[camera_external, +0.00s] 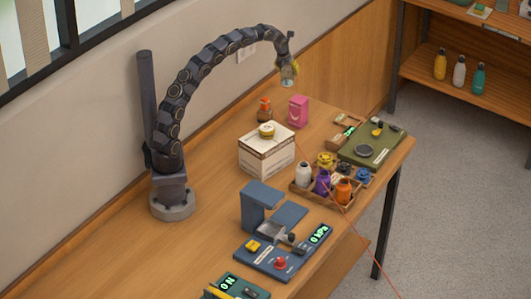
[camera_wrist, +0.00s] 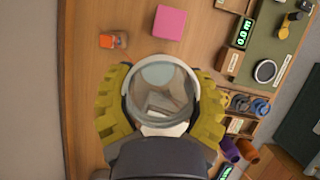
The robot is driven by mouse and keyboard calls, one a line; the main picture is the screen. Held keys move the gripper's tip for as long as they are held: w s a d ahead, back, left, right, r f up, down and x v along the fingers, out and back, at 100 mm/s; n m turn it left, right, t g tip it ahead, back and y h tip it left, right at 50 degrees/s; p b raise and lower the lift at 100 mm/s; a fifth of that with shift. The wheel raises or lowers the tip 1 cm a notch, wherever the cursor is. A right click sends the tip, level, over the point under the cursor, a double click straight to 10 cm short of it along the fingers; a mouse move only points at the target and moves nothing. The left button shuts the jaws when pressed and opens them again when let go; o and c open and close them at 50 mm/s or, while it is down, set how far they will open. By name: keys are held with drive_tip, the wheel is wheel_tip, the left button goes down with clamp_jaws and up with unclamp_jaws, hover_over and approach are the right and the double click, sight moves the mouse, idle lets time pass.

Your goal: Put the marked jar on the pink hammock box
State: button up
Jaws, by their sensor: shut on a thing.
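My gripper (camera_external: 288,74) is raised above the far part of the bench, with its yellow fingers shut on a clear round jar (camera_wrist: 162,90). In the wrist view the jar sits between both fingers (camera_wrist: 163,98), and its glassy round end faces the camera. I cannot make out a mark on it. The pink hammock box (camera_external: 298,111) stands upright on the bench, below the gripper and slightly right of it. It also shows in the wrist view (camera_wrist: 169,22), above the jar and apart from it.
A small orange-topped item (camera_external: 264,108) stands left of the pink box. A white carton (camera_external: 265,158) with a yellow round item on top stands nearer. A wooden tray (camera_external: 312,198) of bottles, a green board (camera_external: 385,146) and a blue device (camera_external: 270,260) occupy the right and front.

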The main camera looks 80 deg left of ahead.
drive_tip(key=w+a+f, duration=0.1)
drive_tip(key=w+f, duration=0.1)
drive_tip(key=w+a+f, duration=0.1)
drive_tip(key=f, duration=0.1)
drive_tip(key=w+a+f, duration=0.2)
drive_tip(key=f, duration=0.1)
drive_tip(key=shift+w, duration=0.3)
drive_tip(key=shift+a+f, duration=0.1)
drive_tip(key=shift+f, duration=1.4)
drive_tip(key=shift+f, duration=0.15)
drive_tip(key=o, duration=1.2)
drive_tip(key=v, duration=1.2)
